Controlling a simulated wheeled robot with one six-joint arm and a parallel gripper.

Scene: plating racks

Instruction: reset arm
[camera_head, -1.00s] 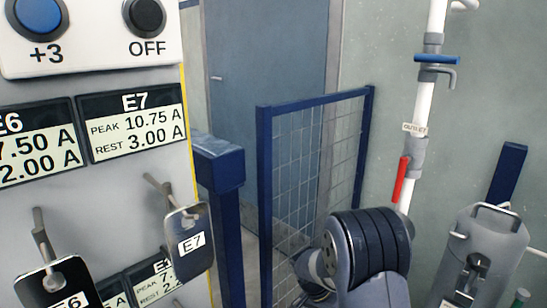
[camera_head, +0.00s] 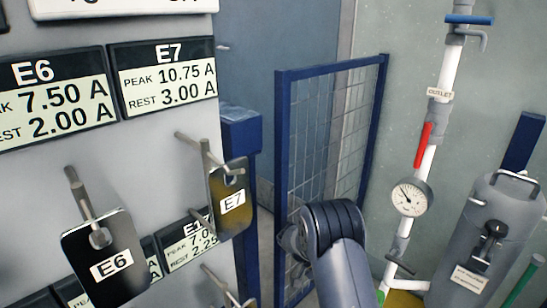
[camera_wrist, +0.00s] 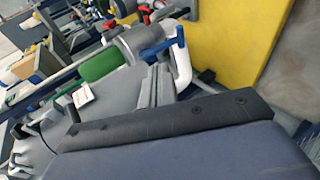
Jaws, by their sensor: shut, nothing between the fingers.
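My arm (camera_head: 335,240) shows in the head view at the lower middle, a dark ribbed joint with a grey-blue link running down out of the frame. My gripper's fingers show in neither view. In the wrist view a large dark blue-grey surface with a black bolted edge fills the bottom; I cannot tell which part it is.
At left, plates E6 (camera_head: 105,262) and E7 (camera_head: 230,200) hang on pegs of a grey panel (camera_head: 150,150). A blue mesh fence (camera_head: 325,135) stands behind my arm. At right are a pipe with gauge (camera_head: 409,197) and a grey canister (camera_head: 497,225).

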